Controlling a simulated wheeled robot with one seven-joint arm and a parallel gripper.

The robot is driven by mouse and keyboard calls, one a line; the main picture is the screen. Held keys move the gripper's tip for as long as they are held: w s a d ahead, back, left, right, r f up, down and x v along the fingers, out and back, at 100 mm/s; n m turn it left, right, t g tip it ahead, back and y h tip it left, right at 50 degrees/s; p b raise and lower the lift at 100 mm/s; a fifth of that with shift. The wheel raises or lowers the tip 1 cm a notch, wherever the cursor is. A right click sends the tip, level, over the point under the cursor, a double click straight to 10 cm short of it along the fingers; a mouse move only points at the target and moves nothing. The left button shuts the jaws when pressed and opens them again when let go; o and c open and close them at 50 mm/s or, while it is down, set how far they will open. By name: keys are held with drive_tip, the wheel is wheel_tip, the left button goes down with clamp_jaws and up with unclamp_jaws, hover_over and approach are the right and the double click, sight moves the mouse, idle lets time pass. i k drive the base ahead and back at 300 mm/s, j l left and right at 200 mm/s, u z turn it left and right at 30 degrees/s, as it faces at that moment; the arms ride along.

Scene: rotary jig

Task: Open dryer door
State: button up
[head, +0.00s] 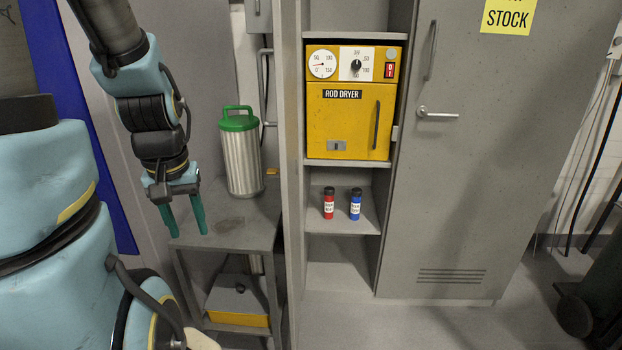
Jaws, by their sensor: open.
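The yellow rod dryer (319,70) stands on a shelf of the grey cabinet. Its door (350,122) looks shut and carries a "ROD DRYER" label. A dark vertical handle (377,125) is on the door's right side, and a small grey latch plate (337,146) is at its lower middle. My gripper (187,232) hangs with its green fingers pointing down, open and empty. It is well to the left of the dryer, over the left part of the grey side table, apart from the handle.
A steel canister with a green lid (242,165) stands on the side table (250,222), right of my gripper. A cabinet upright (291,180) stands between table and dryer. Red (328,204) and blue (355,205) bottles stand below the dryer. A tall grey locker (455,190) is at right.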

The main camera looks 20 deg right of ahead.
sight(359, 114)
drive_tip(key=i+l+u, duration=0.1)
drive_tip(key=l+u, duration=0.95)
drive_tip(key=u, duration=1.25)
